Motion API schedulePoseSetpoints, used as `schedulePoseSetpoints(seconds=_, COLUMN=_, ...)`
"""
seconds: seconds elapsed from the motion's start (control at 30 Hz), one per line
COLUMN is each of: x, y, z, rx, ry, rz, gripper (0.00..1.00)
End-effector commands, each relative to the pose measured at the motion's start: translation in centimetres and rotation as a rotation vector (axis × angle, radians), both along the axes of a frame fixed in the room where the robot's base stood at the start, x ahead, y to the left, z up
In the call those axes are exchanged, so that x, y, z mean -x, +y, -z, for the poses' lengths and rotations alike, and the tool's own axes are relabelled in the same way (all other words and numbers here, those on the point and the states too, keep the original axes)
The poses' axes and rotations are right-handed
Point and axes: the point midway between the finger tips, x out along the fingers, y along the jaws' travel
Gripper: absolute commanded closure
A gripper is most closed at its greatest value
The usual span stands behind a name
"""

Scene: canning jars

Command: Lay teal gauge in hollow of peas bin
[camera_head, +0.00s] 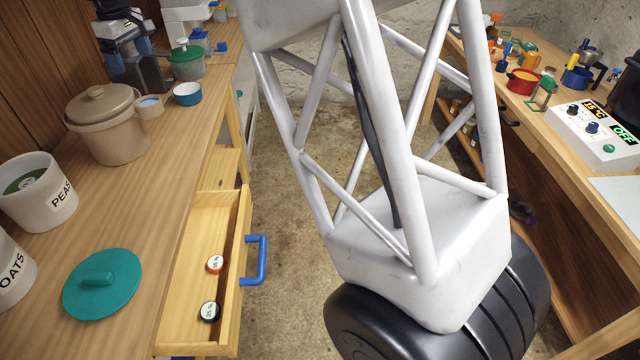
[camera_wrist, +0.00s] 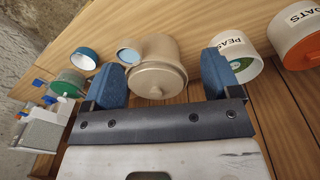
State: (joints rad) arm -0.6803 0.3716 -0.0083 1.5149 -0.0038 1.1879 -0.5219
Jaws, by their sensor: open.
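The peas bin (camera_head: 33,212) is a white tub on the left counter, open at the top, with green contents. A small pale round patch shows in the green; I cannot tell whether it is the hollow or a gauge. The bin also shows in the wrist view (camera_wrist: 253,67), at the right beyond one finger. I cannot make out a teal gauge for certain. Two small round gauges lie in the open drawer, one orange-rimmed (camera_head: 216,264) and one black-rimmed (camera_head: 209,311). My gripper (camera_wrist: 162,62) is open and empty, its blue-padded fingers spread before the beige crock (camera_wrist: 157,78).
A teal lid with a handle (camera_head: 102,284) lies on the counter near the oats bin (camera_head: 14,275). The drawer (camera_head: 190,322) stands pulled out, with a blue handle (camera_head: 256,260). A blue cup (camera_head: 187,94) stands behind. The right bench (camera_head: 560,130) holds a control box and pots.

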Motion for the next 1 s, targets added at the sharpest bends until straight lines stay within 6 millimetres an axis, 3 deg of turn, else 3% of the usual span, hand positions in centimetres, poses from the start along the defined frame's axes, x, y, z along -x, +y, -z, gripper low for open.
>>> schedulePoseSetpoints(seconds=0.1, x=0.5, y=-4.8, z=-1.3, rx=-0.007, ry=-0.006, rz=0.066, gripper=0.17)
schedulePoseSetpoints(seconds=0.47, x=3.5, y=-17.6, z=-3.8, rx=-0.029, ry=-0.026, rz=0.257, gripper=0.17)
schedulePoseSetpoints(seconds=1.0, x=12.0, y=-34.5, z=-4.3, rx=-0.059, ry=-0.052, rz=0.546, gripper=0.17)
